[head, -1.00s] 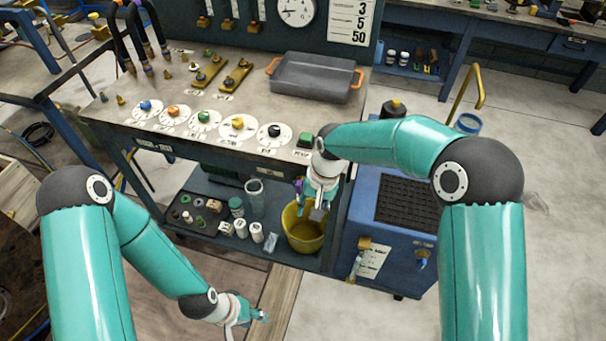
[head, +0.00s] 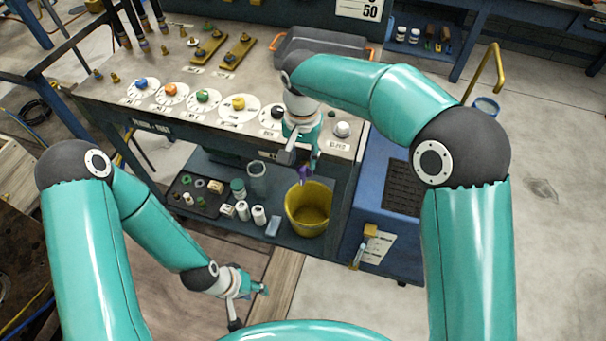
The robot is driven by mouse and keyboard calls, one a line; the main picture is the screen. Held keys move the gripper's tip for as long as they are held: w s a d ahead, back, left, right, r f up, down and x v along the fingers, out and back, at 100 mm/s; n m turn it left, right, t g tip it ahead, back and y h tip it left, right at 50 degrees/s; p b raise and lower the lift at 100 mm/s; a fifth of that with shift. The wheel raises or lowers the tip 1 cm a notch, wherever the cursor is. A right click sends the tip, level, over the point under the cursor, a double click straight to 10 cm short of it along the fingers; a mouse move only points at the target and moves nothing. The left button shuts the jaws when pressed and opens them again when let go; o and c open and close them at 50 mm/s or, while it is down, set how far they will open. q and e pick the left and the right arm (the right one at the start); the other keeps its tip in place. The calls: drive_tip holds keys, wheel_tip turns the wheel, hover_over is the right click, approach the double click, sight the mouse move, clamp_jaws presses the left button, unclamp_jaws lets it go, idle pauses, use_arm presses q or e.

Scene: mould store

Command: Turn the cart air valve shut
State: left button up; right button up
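The blue cart (head: 384,245) stands on the floor at the right of the bench in the head view. I cannot tell if this is the air valve. My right forearm hides the cart's right front. My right gripper (head: 303,163) hangs at the bench's front edge, above the yellow bucket and left of the cart; its grip is unclear, and a purple part shows at its tip. My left gripper (head: 250,303) is low at the left, fingers spread and empty.
The bench holds a row of coloured knobs (head: 202,98), a white knob (head: 342,130) and a grey tray (head: 318,43). The lower shelf holds a yellow bucket (head: 308,222), jars and a parts tray (head: 184,203). Open floor (head: 545,220) lies to the right.

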sight(303, 175)
wheel_tip(303, 175, down, 7)
drive_tip(key=shift+f, duration=0.15)
